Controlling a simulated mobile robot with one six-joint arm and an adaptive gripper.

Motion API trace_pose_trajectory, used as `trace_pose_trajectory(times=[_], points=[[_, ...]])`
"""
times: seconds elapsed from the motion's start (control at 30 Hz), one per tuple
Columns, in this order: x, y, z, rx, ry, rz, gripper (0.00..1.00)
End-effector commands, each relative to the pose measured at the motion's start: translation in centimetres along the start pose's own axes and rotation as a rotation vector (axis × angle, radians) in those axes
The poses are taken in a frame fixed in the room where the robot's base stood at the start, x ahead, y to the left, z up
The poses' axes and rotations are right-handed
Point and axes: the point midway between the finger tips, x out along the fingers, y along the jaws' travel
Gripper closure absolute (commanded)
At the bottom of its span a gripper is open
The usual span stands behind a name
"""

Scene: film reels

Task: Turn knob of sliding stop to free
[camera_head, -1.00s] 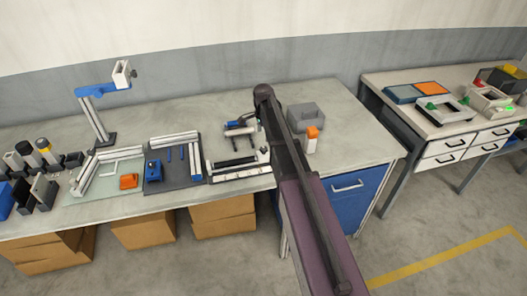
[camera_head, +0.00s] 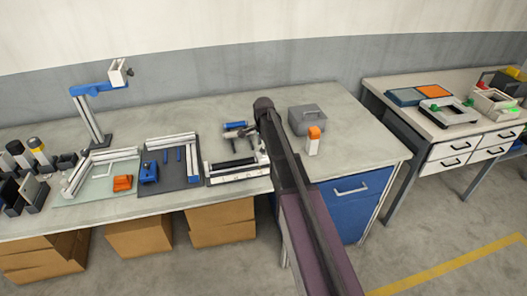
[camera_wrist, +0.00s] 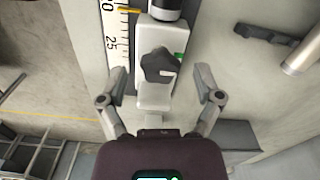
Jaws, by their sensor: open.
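In the wrist view a pale grey sliding stop (camera_wrist: 155,96) sits beside a white ruler strip (camera_wrist: 115,25) with black numbers. A dark lobed knob (camera_wrist: 160,66) is on its top, and a small green mark (camera_wrist: 180,57) shows at the knob's right edge. My gripper (camera_wrist: 159,85) is open, one finger on either side of the stop, and nothing is between the fingers but the stop and knob below. Contact cannot be told. In the head view my arm partly hides the right end of the ruled fixture (camera_head: 236,178), and my fingers cannot be made out.
In the wrist view a dark bracket (camera_wrist: 263,33) and a metal cylinder (camera_wrist: 301,52) lie to the right. In the head view a grey box (camera_head: 305,119) and an orange-topped block (camera_head: 313,141) stand right of my arm. Trays and a blue stand (camera_head: 92,112) are left.

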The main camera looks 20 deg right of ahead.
Motion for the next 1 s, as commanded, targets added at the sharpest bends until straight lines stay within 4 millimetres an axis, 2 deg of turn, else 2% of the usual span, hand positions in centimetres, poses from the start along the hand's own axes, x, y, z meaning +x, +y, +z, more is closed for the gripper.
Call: trace_pose_trajectory(times=[0.47,0.73,1.0], points=[[0.38,0.0,0.0,0.0,0.0,0.0,0.16],[0.38,0.0,0.0,0.0,0.0,0.0,0.96],[0.39,0.01,0.0,-0.008,0.0,0.0,0.98]])
